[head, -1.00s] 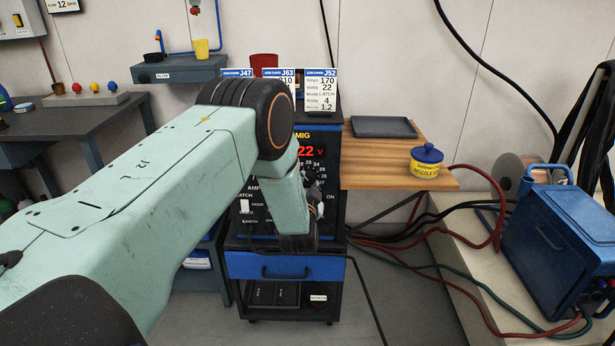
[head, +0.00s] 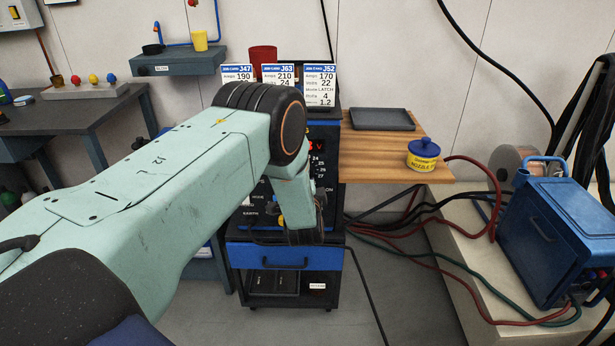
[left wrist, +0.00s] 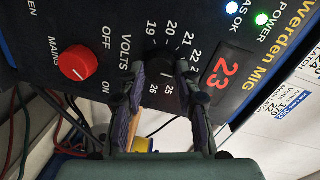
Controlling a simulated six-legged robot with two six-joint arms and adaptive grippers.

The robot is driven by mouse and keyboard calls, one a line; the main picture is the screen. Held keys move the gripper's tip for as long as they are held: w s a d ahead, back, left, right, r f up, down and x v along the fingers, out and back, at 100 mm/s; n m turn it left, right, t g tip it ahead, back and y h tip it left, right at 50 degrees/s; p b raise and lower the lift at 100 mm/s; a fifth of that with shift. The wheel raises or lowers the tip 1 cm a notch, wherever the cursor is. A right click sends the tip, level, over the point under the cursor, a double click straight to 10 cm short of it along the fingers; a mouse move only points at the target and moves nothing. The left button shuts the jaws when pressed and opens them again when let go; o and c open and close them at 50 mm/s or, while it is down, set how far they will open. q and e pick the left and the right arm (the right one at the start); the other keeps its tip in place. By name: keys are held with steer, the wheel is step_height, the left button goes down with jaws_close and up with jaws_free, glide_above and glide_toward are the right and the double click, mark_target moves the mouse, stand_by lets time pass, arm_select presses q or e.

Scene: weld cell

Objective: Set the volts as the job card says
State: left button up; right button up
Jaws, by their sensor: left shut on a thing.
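The welder, marked Werden MIG (left wrist: 285,30), has a red volts display (left wrist: 222,71) reading 23 in the left wrist view. My left gripper (left wrist: 163,82) is shut on the black volts knob (left wrist: 162,66), one finger on each side. The printed scale around it runs from 19 to 26; the fingers hide part of it. In the head view my left gripper (head: 318,208) is at the panel, and my arm covers most of it. Job cards J47 (head: 237,75), J63 (head: 279,76) and J52 (head: 320,88) stand on top. J52 reads 170 amps, 22 volts. My right gripper is not in view.
A red mains knob (left wrist: 77,63) sits beside the volts knob. A red cup (head: 263,55) stands behind the cards. A wooden shelf (head: 375,155) holds a grey tray (head: 382,119) and a blue-lidded pot (head: 423,156). A blue case (head: 548,235) and hoses lie at right.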

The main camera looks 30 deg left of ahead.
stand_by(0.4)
arm_select(q)
steer(key=o, duration=1.2)
steer(key=shift+c, duration=0.2)
steer(key=shift+s+d, duration=0.1)
steer(key=v, duration=1.2)
